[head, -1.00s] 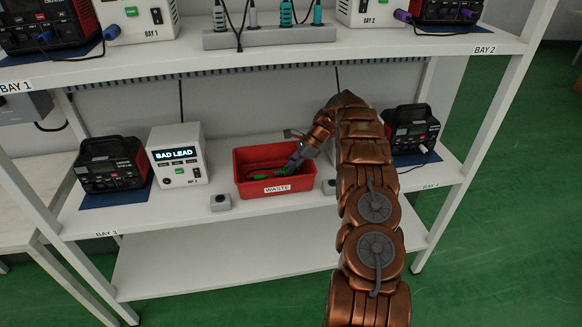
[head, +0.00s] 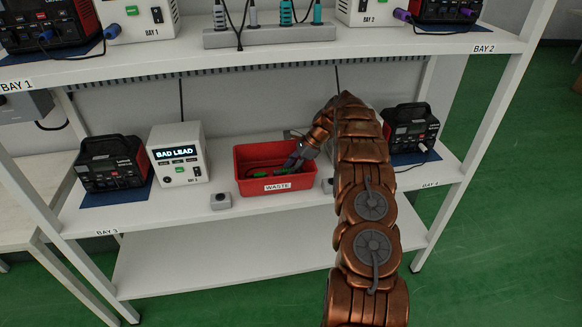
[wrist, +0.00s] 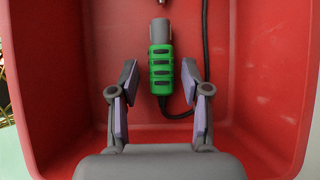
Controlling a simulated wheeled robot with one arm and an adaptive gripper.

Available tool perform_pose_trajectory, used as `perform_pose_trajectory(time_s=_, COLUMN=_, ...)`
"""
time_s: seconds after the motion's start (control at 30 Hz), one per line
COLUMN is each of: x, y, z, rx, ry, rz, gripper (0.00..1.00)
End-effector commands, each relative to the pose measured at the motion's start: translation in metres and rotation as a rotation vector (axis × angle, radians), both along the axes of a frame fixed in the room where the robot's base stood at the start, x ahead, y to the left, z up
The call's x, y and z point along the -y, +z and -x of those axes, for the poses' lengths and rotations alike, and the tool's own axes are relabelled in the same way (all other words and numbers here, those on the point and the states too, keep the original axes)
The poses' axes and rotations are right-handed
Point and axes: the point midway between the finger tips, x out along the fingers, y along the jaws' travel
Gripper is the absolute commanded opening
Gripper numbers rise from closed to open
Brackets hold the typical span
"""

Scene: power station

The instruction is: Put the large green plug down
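The large green plug (wrist: 161,70) lies in the red waste bin (wrist: 262,80), seen from above in the wrist view. It has a green ribbed body with dark bars, a grey end and a dark cable. My gripper (wrist: 160,78) is open, with one finger on each side of the plug and a gap between finger and plug on both sides. In the head view my gripper (head: 297,158) reaches down into the waste bin (head: 277,186). A green part (head: 284,170) shows inside the bin there, partly hidden by the rim and my gripper.
The bin stands on the middle shelf (head: 140,222), with a small grey box (head: 221,201) at its front left. A white unit reading "BAD LEAD" (head: 178,155) and a black device (head: 110,163) stand left. Another black device (head: 411,128) is right. The upper shelf (head: 200,68) is overhead.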

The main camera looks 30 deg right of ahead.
Motion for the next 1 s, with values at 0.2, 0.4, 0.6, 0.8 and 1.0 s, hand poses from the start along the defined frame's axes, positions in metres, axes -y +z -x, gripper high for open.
perform_pose_trajectory(time_s=0.2, x=-0.002, y=-0.011, z=0.004, rx=-0.016, ry=0.002, rz=-0.006, gripper=0.49)
perform_pose_trajectory(time_s=0.4, x=-0.001, y=-0.008, z=0.005, rx=-0.017, ry=0.003, rz=-0.006, gripper=0.49)
perform_pose_trajectory(time_s=0.6, x=0.003, y=0.007, z=0.004, rx=-0.011, ry=0.0, rz=-0.004, gripper=0.49)
perform_pose_trajectory(time_s=0.8, x=0.015, y=0.029, z=0.008, rx=-0.005, ry=0.0, rz=0.0, gripper=0.49)
perform_pose_trajectory(time_s=1.0, x=0.029, y=0.053, z=0.013, rx=-0.003, ry=0.001, rz=-0.001, gripper=0.49)
